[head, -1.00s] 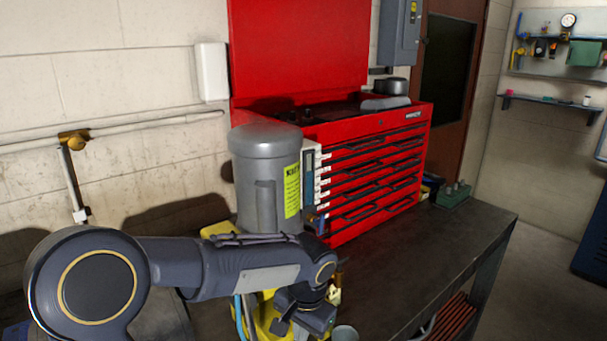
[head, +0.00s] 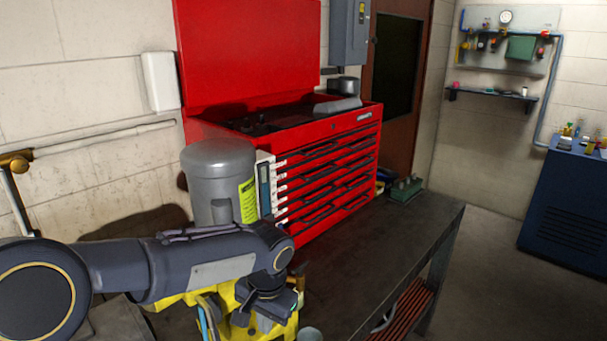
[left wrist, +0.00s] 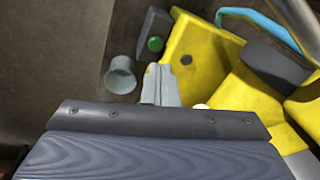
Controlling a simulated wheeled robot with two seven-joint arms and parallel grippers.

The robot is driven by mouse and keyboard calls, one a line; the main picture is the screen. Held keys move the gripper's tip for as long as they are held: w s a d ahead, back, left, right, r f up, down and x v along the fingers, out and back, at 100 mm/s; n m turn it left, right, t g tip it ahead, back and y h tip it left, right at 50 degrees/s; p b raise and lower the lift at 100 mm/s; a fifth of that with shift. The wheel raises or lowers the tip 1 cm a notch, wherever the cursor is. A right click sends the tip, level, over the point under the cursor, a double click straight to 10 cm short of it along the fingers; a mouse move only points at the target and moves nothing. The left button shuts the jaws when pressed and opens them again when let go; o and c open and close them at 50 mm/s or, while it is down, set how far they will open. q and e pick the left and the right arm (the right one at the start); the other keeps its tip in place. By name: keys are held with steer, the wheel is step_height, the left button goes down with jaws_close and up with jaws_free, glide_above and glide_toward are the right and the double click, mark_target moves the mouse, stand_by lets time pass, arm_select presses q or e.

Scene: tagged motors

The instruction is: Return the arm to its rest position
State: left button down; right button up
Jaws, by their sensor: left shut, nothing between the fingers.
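My left arm comes in from the left in the head view and bends down at the wrist. My left gripper (head: 268,312) hangs low in front of yellow machine parts, partly lost against them. In the left wrist view its grey fingers (left wrist: 161,86) are together with nothing between them. A grey cylindrical motor (head: 218,170) with a yellow-green tag (head: 248,200) stands upright behind my forearm, which hides its lower part.
A yellow machine (left wrist: 195,55) with a blue hose is close beside the gripper. A small grey cup (head: 310,334) stands near it on the dark bench (head: 400,235). A red tool chest (head: 335,165) stands behind. A blue cabinet (head: 570,205) is at far right.

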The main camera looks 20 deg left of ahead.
arm_select(q)
steer(key=s+d+r+n+t+h, duration=0.1)
steer(key=s+d+t+h, duration=0.1)
steer(key=s, duration=0.6)
steer(key=s+d+r+n+t+h, duration=0.1)
steer(key=s+d+t+h, duration=0.1)
steer(key=s, duration=0.7)
steer(key=shift+d+n+t+h, duration=0.15)
steer(key=shift+n+t+h, duration=0.25)
steer(key=shift+t+h, duration=0.1)
stand_by(1.6)
